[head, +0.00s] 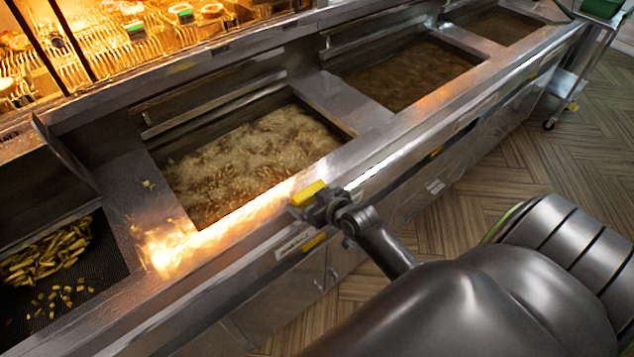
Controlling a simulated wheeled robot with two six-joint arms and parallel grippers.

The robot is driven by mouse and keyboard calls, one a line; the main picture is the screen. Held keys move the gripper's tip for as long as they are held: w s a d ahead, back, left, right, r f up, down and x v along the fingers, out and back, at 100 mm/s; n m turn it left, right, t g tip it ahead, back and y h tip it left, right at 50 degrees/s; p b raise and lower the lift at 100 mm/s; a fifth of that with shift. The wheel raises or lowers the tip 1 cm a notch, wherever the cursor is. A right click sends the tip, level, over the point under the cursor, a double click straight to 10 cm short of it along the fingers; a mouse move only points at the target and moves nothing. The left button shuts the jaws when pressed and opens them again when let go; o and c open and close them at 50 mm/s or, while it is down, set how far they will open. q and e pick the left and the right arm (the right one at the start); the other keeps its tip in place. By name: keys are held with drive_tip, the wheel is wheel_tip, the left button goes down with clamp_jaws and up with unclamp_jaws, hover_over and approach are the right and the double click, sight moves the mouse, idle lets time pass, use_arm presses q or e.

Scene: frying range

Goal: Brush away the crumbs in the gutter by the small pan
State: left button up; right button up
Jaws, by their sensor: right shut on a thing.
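My right gripper (322,206) is at the front steel ledge of the fryer, near the right front corner of the nearest oil vat. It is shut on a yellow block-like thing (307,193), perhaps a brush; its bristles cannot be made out. A few small pale crumbs (149,185) lie on the steel strip left of that vat. More bits may lie in the bright glare (166,248) at its front left corner. I cannot pick out a small pan or a gutter for certain. My left gripper is not in view.
The near vat (255,155) holds bubbling oil with frying food. Another oil vat (408,73) lies farther right. A dark mesh tray (100,262) with fries is at the left. Lit wire racks (130,55) stand behind. A wheeled cart (567,85) is at the far right.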

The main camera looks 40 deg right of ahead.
sight(303, 206)
drive_tip(key=shift+s+a+f, duration=0.15)
drive_tip(key=shift+a, duration=0.6)
drive_tip(key=shift+s+a+p, duration=0.1)
drive_tip(key=shift+a+p, duration=0.45)
drive_tip(key=shift+a, duration=1.15)
drive_tip(key=shift+s+a+p, duration=0.1)
drive_tip(key=shift+a+p, duration=0.55)
drive_tip(key=shift+a, duration=0.25)
drive_tip(key=shift+a+r, duration=0.2)
drive_tip(key=shift+a, duration=0.55)
drive_tip(key=shift+d+f, duration=0.2)
drive_tip(key=shift+d, duration=1.6)
drive_tip(key=shift+w+d+r, duration=0.1)
drive_tip(key=shift+w+d, duration=0.05)
drive_tip(key=shift+d, duration=0.7)
drive_tip(key=shift+w+d, duration=0.1)
drive_tip(key=shift+d, duration=0.75)
drive_tip(key=shift+w+d+b, duration=0.2)
drive_tip(key=shift+d+b, duration=0.3)
drive_tip(key=shift+d, duration=1.3)
drive_tip(key=shift+d+b, duration=0.5)
drive_tip(key=shift+d, duration=0.35)
drive_tip(key=shift+w+d+b, duration=0.1)
drive_tip(key=shift+d+b, duration=0.7)
drive_tip(key=shift+d, duration=1.65)
drive_tip(key=shift+w+d+b, duration=0.2)
drive_tip(key=shift+d+b, duration=0.85)
drive_tip(key=shift+d, duration=0.6)
drive_tip(key=shift+r, duration=0.15)
